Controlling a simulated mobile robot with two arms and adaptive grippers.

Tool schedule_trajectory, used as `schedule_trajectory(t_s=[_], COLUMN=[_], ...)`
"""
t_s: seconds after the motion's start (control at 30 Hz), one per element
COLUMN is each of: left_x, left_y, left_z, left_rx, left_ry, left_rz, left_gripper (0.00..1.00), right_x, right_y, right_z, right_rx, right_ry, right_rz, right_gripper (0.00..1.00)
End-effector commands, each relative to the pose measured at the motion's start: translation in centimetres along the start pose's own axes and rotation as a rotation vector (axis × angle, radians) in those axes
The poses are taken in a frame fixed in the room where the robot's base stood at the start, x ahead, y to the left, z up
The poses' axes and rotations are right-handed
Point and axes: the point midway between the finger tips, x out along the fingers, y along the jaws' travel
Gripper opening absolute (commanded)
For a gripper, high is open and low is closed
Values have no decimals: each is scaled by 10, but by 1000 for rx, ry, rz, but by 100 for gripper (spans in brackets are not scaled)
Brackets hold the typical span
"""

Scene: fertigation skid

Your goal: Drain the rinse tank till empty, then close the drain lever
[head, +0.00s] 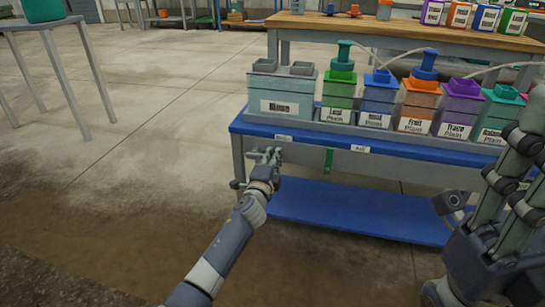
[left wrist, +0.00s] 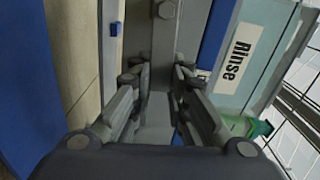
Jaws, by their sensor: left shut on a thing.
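The rinse tank (head: 281,92) is a pale grey-green box with two grey tops at the left end of the blue-edged bench. Its "Rinse" label shows in the left wrist view (left wrist: 236,52). My left gripper (head: 266,155) is at the bench's front edge, below this tank, shut on what appears to be the drain lever. The fingers mostly hide the lever. In the left wrist view my left gripper (left wrist: 157,85) has grey parts between and beyond its fingers. The water level cannot be seen. My right gripper (head: 512,180) is at the right edge, away from the tank; its opening is unclear.
Several coloured tanks, including a green one (head: 338,97) and an orange one (head: 417,105), stand right of the rinse tank. A green strip (head: 329,160) hangs below the bench edge. A blue lower shelf (head: 355,212) is empty. The floor at left is clear up to a grey-legged stand (head: 62,75).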

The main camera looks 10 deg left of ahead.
Motion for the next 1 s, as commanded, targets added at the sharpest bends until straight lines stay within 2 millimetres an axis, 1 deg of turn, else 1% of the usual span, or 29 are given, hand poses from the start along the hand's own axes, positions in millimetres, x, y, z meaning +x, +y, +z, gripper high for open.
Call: schedule_trajectory(t_s=[0.03, 0.3, 0.77, 0.8, 0.9, 1.0], left_x=[0, 0, 0, 0, 0, 0], left_y=[4, 8, 8, 9, 8, 8], left_z=[0, 0, 0, 0, 0, 0], left_rx=[22, 97, 113, 113, 111, 110], left_ry=[2, 2, 2, 2, 1, 1], left_rz=[1, 1, 2, 2, 2, 2], left_gripper=[0, 0, 0, 18, 37, 37], right_x=[0, 4, 5, 5, 4, 4], right_y=[0, 0, -1, -1, -2, -2], right_z=[-1, -3, -4, -4, -4, -3], right_rx=[-1, -2, -4, -4, -4, -4], right_ry=[6, 24, 27, 26, 25, 23], right_rz=[0, -4, -11, -12, -13, -14], right_gripper=[40, 40, 40, 40, 40, 40])
